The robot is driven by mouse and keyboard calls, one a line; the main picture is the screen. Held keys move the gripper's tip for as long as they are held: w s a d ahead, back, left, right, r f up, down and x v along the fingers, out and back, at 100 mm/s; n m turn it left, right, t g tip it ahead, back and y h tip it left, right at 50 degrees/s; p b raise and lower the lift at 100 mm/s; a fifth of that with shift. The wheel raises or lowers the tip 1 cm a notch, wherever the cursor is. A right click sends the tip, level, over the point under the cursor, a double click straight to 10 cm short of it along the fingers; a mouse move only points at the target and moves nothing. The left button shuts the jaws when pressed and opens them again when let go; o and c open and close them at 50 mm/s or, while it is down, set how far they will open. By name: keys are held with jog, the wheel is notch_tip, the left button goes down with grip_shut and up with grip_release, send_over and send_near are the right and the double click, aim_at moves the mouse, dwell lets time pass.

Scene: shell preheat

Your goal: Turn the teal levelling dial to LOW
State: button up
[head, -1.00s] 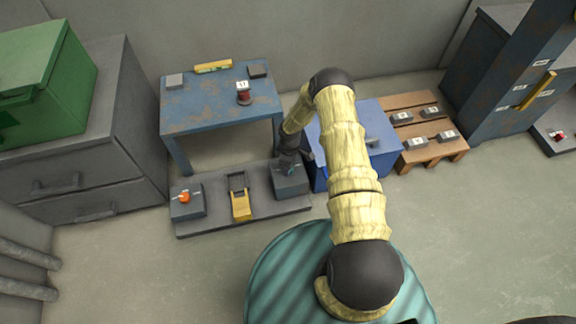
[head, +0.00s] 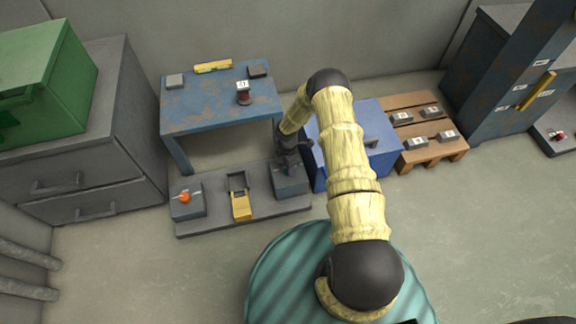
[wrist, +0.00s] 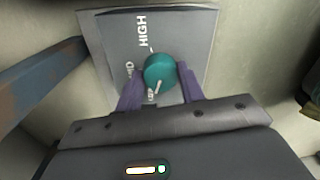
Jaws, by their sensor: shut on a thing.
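The teal levelling dial (wrist: 160,70) sits on a grey box (wrist: 190,30), which is also in the head view (head: 291,184). My gripper (wrist: 159,76) is shut on the dial, with one purple finger on either side of it. The dial's pale pointer line lies toward the bottom of the wrist picture, away from the HIGH mark at the top. In the head view my gripper (head: 288,164) is over the box and mostly hides the dial.
The box stands on a grey plinth (head: 215,222) with a yellow lever unit (head: 240,205) and a box with an orange knob (head: 185,197). A blue table (head: 205,105) is behind. A blue chest (head: 375,150) stands close on the right.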

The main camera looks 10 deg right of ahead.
jog(key=shift+s+d, duration=0.15)
jog(key=o, duration=0.7)
jog(key=shift+o, duration=1.3)
notch_tip(320, 180, up, 17)
jog(key=w+p, duration=0.1)
jog(key=p, duration=0.5)
jog(key=shift+w+a, duration=0.2)
jog(key=shift+a, duration=0.05)
jog(key=shift+r, duration=0.2)
